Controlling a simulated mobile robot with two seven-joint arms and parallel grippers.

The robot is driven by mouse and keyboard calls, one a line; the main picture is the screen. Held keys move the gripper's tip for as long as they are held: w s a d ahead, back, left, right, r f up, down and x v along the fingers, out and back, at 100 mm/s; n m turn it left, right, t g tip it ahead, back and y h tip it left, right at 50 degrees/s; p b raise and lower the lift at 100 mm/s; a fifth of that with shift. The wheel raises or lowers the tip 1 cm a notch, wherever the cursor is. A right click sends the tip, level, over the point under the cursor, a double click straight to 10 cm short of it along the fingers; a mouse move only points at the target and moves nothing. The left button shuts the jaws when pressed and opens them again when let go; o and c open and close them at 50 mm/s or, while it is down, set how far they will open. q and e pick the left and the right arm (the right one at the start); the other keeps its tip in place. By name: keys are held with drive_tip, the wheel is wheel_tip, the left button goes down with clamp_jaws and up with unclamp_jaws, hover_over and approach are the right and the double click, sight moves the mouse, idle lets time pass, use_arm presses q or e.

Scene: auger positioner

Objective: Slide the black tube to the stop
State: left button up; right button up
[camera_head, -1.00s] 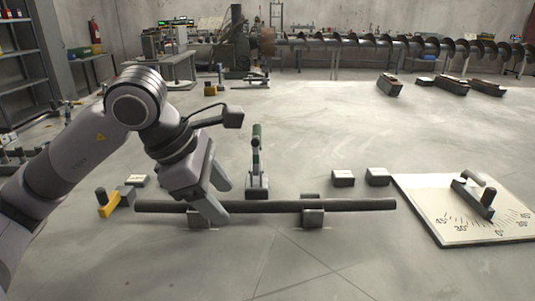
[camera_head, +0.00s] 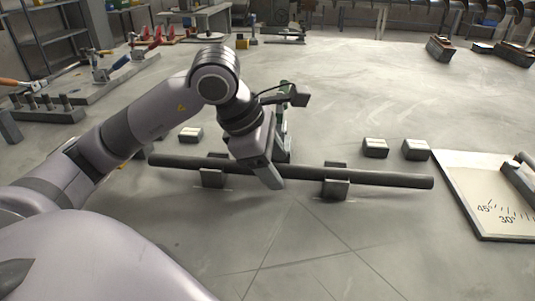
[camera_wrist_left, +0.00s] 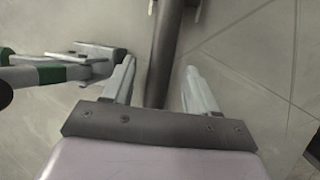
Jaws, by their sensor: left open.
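The black tube (camera_head: 390,179) lies level across two low grey supports, the left one (camera_head: 212,178) and the right one (camera_head: 337,188). My left gripper (camera_head: 269,177) points down at the tube between these supports. In the left wrist view the gripper (camera_wrist_left: 160,88) is open, with one finger on each side of the tube (camera_wrist_left: 164,45); I cannot tell whether either finger touches it. A small yellow piece (camera_head: 123,163), perhaps the stop, shows beyond the tube's left end, mostly hidden by my left arm. My right gripper is out of view.
A green-handled clamp (camera_head: 284,115) stands just behind the tube, close to my gripper; it also shows in the left wrist view (camera_wrist_left: 50,73). Small dark blocks (camera_head: 375,148) stand behind right. A white angle board (camera_head: 480,205) lies right. The floor in front is clear.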

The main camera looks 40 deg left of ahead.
use_arm(q)
clamp_jaws()
drive_tip(key=shift+s+a+b, duration=0.25)
drive_tip(key=shift+a+b, duration=0.1)
drive_tip(key=shift+a, duration=0.15)
drive_tip(key=shift+s+a+b, duration=0.25)
drive_tip(key=shift+a+b, duration=0.1)
drive_tip(key=shift+a, duration=0.1)
idle(0.4)
drive_tip(key=shift+s+a+f+b, duration=0.2)
drive_tip(key=shift+s+a+b, duration=0.7)
drive_tip(key=shift+a+b, duration=0.35)
unclamp_jaws()
drive_tip(key=shift+f, duration=0.1)
